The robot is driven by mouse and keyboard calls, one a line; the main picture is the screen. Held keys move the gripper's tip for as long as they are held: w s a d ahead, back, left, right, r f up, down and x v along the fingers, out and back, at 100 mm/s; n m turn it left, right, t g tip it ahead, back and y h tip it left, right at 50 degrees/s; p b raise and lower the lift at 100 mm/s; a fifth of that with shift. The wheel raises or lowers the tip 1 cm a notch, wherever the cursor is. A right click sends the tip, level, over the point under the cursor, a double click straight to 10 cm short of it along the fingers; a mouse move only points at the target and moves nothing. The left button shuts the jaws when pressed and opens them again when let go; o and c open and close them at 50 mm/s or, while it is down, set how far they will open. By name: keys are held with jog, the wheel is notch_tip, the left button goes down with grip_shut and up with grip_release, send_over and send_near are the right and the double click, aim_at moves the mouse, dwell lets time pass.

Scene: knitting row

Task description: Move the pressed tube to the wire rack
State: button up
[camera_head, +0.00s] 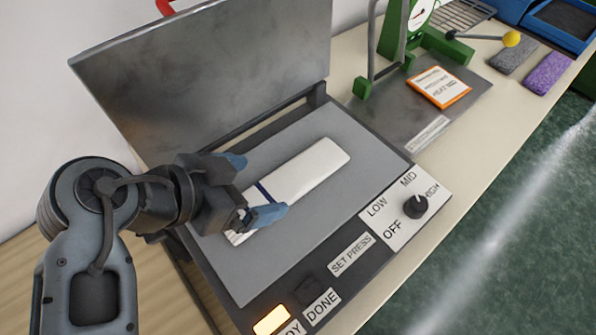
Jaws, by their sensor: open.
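The pressed tube (312,171) is a flat white knitted piece with a dark blue stripe and a ribbed end. It lies on the grey bed of the open press (364,159). My gripper (253,188) is over the tube's striped, ribbed end, with its blue-tipped fingers apart on either side of it. I cannot tell whether the fingers touch the tube. Part of the ribbed end is hidden by the gripper. A wire rack (462,14) shows in part at the top right, at the back of the bench.
The press lid (215,75) stands raised behind the bed. A knob (415,207) and a lit orange lamp (273,320) are on its front. A green device (425,35) with a yellow-knobbed lever stands right. Grey (513,57) and purple (548,74) pieces lie near a blue bin (570,22).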

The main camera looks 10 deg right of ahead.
aim_at(284, 182)
jog(key=p+x, duration=0.1)
jog(key=x, duration=0.6)
jog(key=shift+w+a+f+p, duration=0.1)
jog(key=shift+w+f+p, duration=0.05)
jog(key=shift+w+p, duration=0.15)
jog(key=shift+c, duration=0.5)
jog(key=c, duration=1)
jog(key=shift+o, duration=0.2)
